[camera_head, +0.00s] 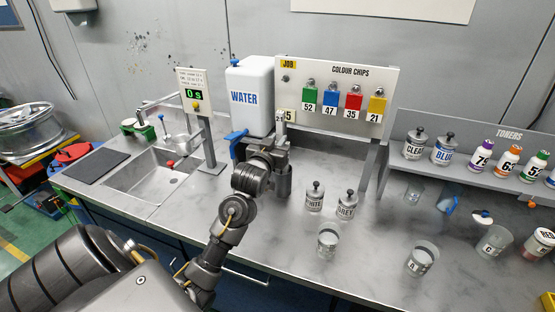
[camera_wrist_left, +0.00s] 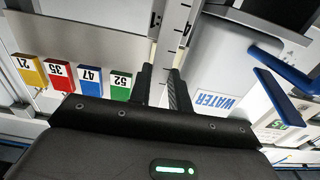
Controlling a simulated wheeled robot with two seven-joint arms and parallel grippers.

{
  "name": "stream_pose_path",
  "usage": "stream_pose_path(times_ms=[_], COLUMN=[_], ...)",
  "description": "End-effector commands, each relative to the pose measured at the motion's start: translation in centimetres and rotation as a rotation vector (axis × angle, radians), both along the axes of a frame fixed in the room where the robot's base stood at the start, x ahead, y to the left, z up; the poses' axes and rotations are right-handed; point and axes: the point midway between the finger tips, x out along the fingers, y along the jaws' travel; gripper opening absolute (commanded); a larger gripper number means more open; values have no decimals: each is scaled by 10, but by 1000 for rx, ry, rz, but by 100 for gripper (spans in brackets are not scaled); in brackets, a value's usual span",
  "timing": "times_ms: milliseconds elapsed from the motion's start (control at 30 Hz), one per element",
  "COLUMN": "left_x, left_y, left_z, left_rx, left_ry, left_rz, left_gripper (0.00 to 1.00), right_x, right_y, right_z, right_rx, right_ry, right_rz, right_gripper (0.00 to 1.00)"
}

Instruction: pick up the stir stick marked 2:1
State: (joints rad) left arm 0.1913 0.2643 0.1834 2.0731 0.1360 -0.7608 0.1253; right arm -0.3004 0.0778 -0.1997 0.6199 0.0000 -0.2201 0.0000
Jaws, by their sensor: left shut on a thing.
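My left gripper (camera_head: 282,140) stands at the back of the bench, between the water tank and the colour chips board. It is shut on a pale upright stir stick (camera_head: 280,118), whose top with a small "2:1"-like label shows just above the fingers. In the left wrist view my two dark fingers (camera_wrist_left: 161,78) are close together, with a pale marked strip (camera_wrist_left: 186,30) beyond them. The stick's lower part is hidden by the gripper in the head view. My right gripper is not in view.
The water tank (camera_head: 250,95) with its blue tap is close on the left. The colour chips board (camera_head: 338,97) is close on the right. White and grey jars (camera_head: 315,197) and clear cups (camera_head: 327,243) stand in front. The sink (camera_head: 155,175) is at left.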

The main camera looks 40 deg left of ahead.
Motion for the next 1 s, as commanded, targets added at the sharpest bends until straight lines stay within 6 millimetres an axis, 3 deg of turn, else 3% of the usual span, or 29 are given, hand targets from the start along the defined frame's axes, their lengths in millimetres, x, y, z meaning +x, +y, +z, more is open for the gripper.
stream_pose_path(times_ms=[200, 600, 800, 1000], left_x=[0, 0, 0, 0], left_y=[0, 0, 0, 0], left_z=[53, 136, 158, 164], left_rx=[2, 3, -2, -1], left_ry=[-8, -4, -2, 0], left_rz=[0, 1, 0, 0], left_gripper=[0, 0, 0, 0], right_x=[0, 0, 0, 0], right_y=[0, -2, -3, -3], right_z=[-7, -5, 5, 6], right_rx=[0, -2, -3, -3], right_ry=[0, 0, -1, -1], right_rz=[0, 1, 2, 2], right_gripper=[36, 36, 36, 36])
